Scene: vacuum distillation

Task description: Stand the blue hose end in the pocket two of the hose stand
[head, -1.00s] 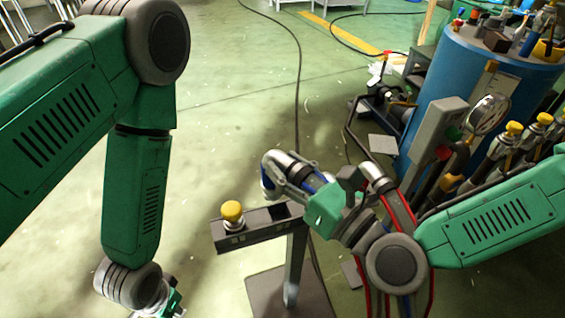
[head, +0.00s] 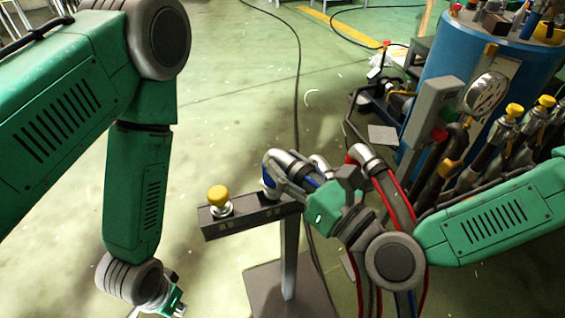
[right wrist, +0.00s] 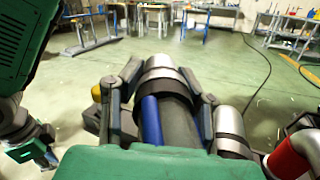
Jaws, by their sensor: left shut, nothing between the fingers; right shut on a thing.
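The hose stand (head: 238,222) is a dark bar on a grey post above a flat base. A yellow-capped fitting (head: 218,199) stands at the bar's left end. My right gripper (head: 289,174) is shut on the blue hose end (head: 277,158), a bent metal pipe end on a blue-striped hose. Its tip points down at the bar, right of the yellow cap. Whether it is inside a pocket is hidden. In the right wrist view, the fingers clasp the metal collar (right wrist: 160,68) beside the blue stripe (right wrist: 151,120). My left gripper (head: 168,308) is shut and empty, low at the left.
A red-striped hose (head: 385,185) with a metal elbow hangs just right of my right gripper. Another metal end (head: 320,163) shows behind it. A blue drum (head: 450,95), a gauge (head: 487,92) and yellow-capped valves (head: 513,112) crowd the right. The floor at centre-left is clear.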

